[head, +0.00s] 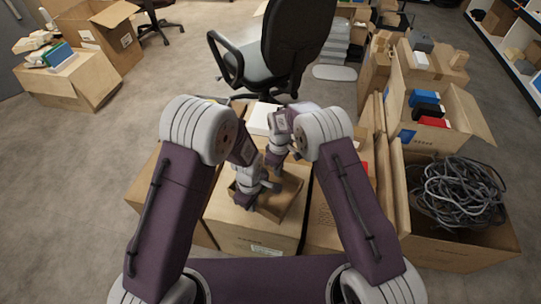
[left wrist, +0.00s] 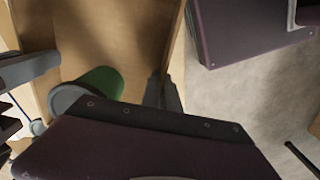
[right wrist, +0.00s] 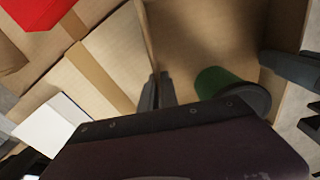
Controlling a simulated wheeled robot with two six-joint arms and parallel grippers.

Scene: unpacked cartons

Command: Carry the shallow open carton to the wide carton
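The shallow open carton (head: 287,207) is a brown tray on top of a closed carton in front of me. It also shows in the left wrist view (left wrist: 130,35) and the right wrist view (right wrist: 205,35). A green cup-like thing with a dark rim (left wrist: 97,88) lies in it. My left gripper (head: 243,200) is at its left side, its fingers (left wrist: 163,95) on either side of a wall. My right gripper (head: 273,163) is at the far side, its fingers (right wrist: 156,95) also around a wall. A wide open carton (head: 460,253) stands at the right; its identity as the task's carton is unclear.
Grey cables (head: 458,190) fill the right-hand carton. Behind it an open carton (head: 467,115) holds blue, black and red items. An office chair (head: 270,60) stands just beyond the work spot. The closed carton (head: 250,237) carries the shallow one.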

